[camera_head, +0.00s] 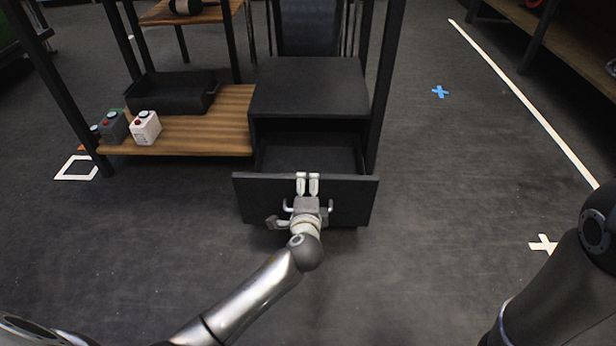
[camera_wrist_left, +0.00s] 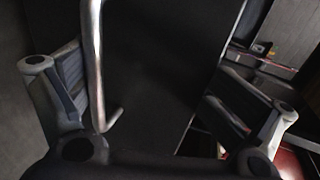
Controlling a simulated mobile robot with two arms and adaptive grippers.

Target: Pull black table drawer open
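The black drawer (camera_head: 350,199) is pulled out from the black cabinet (camera_head: 310,88), and its dark inside shows behind the front panel. My left gripper (camera_head: 307,184) is at the middle of the drawer front, at its silver handle (camera_head: 330,208). In the left wrist view, the handle (camera_wrist_left: 92,50) runs up between the spread finger parts, closer to the left one. The fingers look open and not clamped on the bar. The fingertips are not clear in that view. My right arm shows at the right edge, but its gripper is out of view.
A wooden shelf (camera_head: 225,121) left of the cabinet holds a black tray (camera_head: 170,98), a white button box (camera_head: 145,128) and a grey button box (camera_head: 114,127). Dark table posts stand around them. The floor in front and to the right is clear, with tape marks.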

